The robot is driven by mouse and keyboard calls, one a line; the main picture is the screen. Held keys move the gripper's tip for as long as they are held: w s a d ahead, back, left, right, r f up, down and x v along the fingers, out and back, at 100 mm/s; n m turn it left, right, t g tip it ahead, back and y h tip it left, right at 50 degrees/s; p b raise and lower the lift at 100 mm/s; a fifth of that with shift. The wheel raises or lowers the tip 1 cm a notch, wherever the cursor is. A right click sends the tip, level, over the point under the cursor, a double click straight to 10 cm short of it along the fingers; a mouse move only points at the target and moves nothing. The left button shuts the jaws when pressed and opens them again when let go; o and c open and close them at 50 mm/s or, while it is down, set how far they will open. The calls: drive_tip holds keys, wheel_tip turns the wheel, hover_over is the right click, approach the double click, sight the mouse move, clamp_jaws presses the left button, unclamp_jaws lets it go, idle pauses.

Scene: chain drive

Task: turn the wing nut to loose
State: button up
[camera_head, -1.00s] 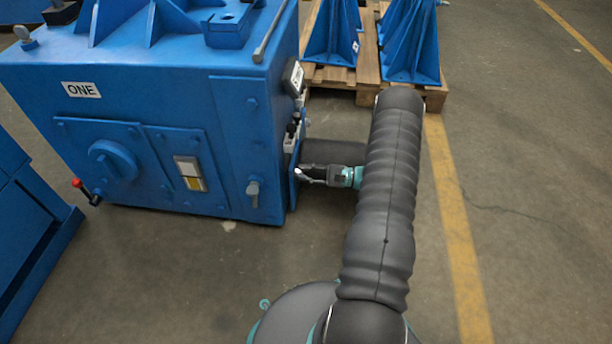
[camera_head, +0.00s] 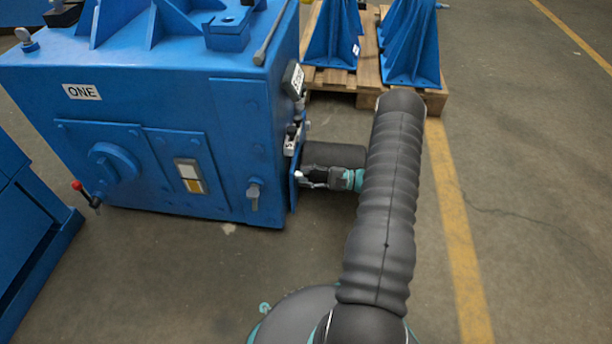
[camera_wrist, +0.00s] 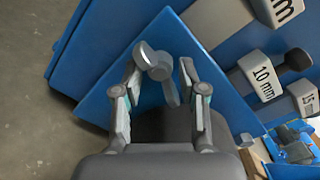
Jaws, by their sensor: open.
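The wing nut (camera_wrist: 158,66) is a small grey part with a round hub and two lobes, on a blue panel (camera_wrist: 106,82) in the wrist view. One lobe points up-left and the other down-right. My gripper (camera_wrist: 160,74) is open, with one finger on each side of the wing nut. I cannot tell whether either finger touches it. In the head view my gripper (camera_head: 303,178) is at the right side of the blue machine (camera_head: 225,150), and the wing nut cannot be made out clearly there.
Grey pieces labelled 10 mm (camera_wrist: 262,78) and 15 (camera_wrist: 306,97) sit right of the panel. A pallet (camera_head: 345,80) with blue brackets (camera_head: 410,45) stands behind. A lever (camera_head: 254,190) is on the machine's front. Floor to the right is clear.

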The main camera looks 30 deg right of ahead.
drive_tip(key=v, duration=1.1)
drive_tip(key=shift+s+d, duration=0.2)
drive_tip(key=shift+d, duration=0.1)
